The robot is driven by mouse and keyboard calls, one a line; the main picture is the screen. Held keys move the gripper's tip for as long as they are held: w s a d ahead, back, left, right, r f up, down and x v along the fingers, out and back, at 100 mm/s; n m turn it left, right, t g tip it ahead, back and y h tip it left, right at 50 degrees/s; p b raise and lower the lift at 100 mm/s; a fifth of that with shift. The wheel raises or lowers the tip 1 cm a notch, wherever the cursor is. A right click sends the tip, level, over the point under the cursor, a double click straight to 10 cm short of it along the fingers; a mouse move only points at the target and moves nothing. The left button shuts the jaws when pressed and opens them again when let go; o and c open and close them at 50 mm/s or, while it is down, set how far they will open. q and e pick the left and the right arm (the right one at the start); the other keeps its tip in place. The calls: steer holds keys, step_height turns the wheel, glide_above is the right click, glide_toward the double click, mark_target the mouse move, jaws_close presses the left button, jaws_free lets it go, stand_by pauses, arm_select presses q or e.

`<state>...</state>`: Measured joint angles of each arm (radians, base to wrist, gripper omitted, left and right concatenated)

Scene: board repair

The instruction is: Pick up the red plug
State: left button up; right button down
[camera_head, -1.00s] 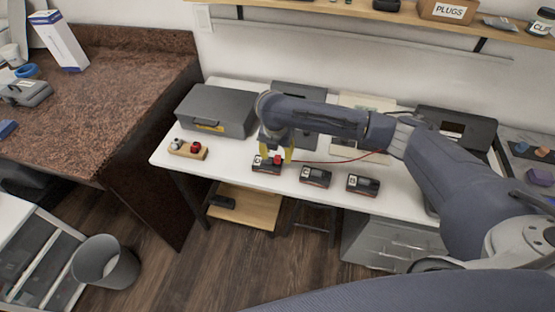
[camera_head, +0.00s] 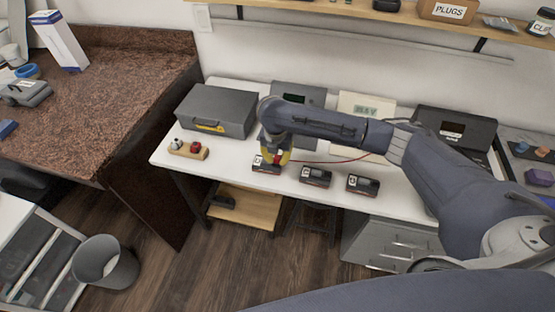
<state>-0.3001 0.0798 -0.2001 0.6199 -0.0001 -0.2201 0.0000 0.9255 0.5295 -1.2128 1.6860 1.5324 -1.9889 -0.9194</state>
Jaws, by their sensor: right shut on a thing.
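The red plug (camera_head: 278,160) sits at the top right of the leftmost small dark box (camera_head: 263,166) on the white table. My right gripper (camera_head: 278,157) comes down over it, with its yellow fingers closed around the plug; the fingers partly hide it. A thin red cable (camera_head: 325,162) runs from the plug to the right, behind my right arm. I cannot tell whether the plug is still seated in the box. My left gripper is not in view.
Two similar dark boxes (camera_head: 315,177) (camera_head: 363,185) stand to the right. A wooden block (camera_head: 188,150) with a red and a whitish knob lies at the left. A grey case (camera_head: 216,110) stands behind. The table's front edge is close to the boxes.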

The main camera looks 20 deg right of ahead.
mark_target(278, 157)
stand_by(0.4)
step_height(278, 157, up, 20)
stand_by(0.7)
stand_by(0.3)
